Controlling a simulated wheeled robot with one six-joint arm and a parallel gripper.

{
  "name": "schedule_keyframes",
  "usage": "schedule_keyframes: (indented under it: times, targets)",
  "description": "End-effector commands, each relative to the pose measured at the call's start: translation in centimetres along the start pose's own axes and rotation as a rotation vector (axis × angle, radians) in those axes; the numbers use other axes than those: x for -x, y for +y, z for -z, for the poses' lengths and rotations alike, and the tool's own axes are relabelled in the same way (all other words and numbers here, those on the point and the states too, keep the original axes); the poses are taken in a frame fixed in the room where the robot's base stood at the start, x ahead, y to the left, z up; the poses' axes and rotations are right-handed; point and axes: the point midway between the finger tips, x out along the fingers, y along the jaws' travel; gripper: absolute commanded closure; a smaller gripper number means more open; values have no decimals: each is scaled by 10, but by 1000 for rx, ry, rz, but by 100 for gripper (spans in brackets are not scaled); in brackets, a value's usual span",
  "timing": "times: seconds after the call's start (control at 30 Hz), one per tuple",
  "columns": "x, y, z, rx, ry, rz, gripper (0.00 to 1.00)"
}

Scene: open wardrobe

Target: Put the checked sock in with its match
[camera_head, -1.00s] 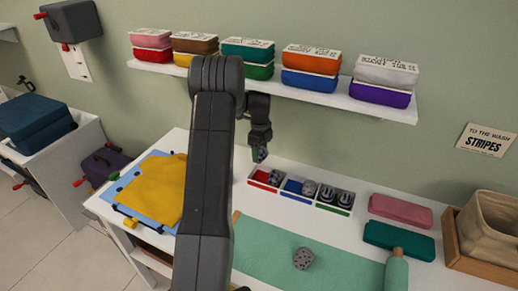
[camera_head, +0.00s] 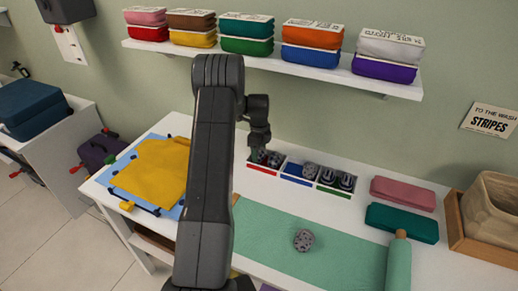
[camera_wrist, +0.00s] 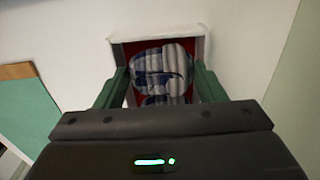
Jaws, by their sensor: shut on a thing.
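My gripper (camera_head: 259,154) is lowered into the red-fronted compartment (camera_head: 263,168) of the sock tray, at its left end. In the wrist view my gripper's green fingers (camera_wrist: 161,85) stand on both sides of a rolled checked sock (camera_wrist: 160,64) in blue, grey and white, shut on it. Another rolled sock (camera_head: 275,159) lies beside it in the same compartment. The wrist view shows two patterned rolls close together over a red floor; my gripper body partly hides the nearer one.
The blue-fronted compartment (camera_head: 297,181) holds a grey patterned roll; the green-fronted one (camera_head: 333,191) holds two dark rolls. A speckled grey roll (camera_head: 303,240) lies on the green mat (camera_head: 270,238). Yellow cloth (camera_head: 155,172) lies left.

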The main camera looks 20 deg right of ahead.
Motion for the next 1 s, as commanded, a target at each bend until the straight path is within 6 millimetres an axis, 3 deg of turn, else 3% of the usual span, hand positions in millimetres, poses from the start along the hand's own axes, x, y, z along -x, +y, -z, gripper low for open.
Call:
schedule_keyframes:
  times: [0.87,0.9,1.0]
  targets:
    - [-8,0,0,0,0,1,49]
    - [-7,0,0,0,0,1,31]
    - [-7,0,0,0,0,1,14]
